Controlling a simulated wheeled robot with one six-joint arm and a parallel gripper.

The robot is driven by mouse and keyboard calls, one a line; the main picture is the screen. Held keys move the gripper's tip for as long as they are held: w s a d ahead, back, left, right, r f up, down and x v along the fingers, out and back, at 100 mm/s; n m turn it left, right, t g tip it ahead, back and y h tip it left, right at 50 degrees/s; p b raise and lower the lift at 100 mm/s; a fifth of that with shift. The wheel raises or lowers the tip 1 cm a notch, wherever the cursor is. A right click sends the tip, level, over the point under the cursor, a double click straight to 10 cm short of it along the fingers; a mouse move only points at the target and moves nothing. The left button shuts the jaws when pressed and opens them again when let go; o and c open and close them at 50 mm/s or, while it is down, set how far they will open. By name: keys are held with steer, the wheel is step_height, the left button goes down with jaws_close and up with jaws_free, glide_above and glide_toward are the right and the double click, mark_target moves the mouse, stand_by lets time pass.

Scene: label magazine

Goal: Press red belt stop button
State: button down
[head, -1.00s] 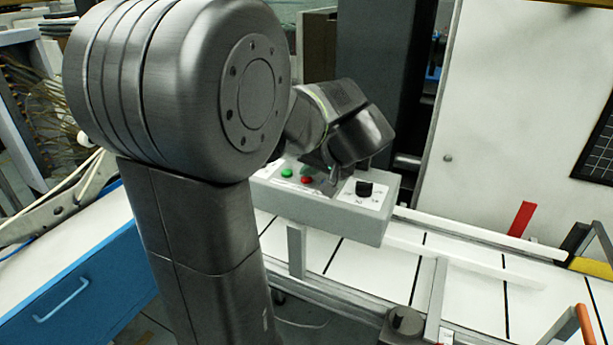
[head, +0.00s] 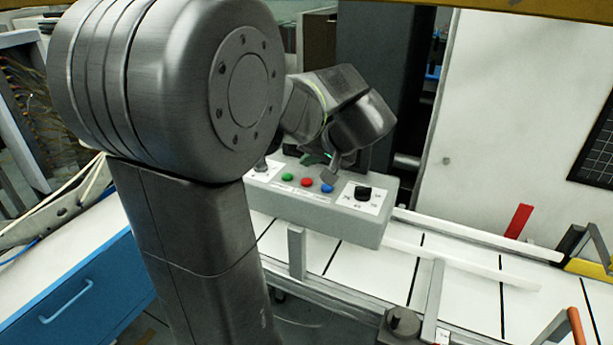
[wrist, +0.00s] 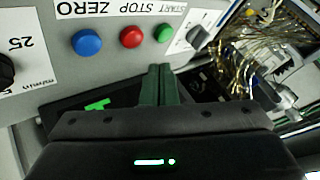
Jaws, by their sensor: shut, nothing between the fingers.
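The red button (head: 307,182) sits between a green button (head: 288,177) and a blue button (head: 327,188) on top of a grey control box (head: 330,220). In the wrist view the red button (wrist: 131,36) is under the STOP label, with the blue button (wrist: 87,43) to its left and the green button (wrist: 162,33) to its right. My gripper (wrist: 160,69) is shut and empty, its dark green fingertips below the red and green buttons in the picture. They appear apart from the buttons. In the head view my wrist partly hides the gripper, behind the button row.
A black dial (head: 363,193) is at the right end of the box, and a switch (wrist: 198,37) is beyond the green button. A white slatted conveyor (head: 460,275) runs in front and right. Loose wires (wrist: 270,40) show at the wrist view's upper right.

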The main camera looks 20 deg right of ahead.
steer(key=shift+r+p, duration=0.65)
steer(key=shift+r, duration=0.8)
steer(key=shift+f, duration=0.15)
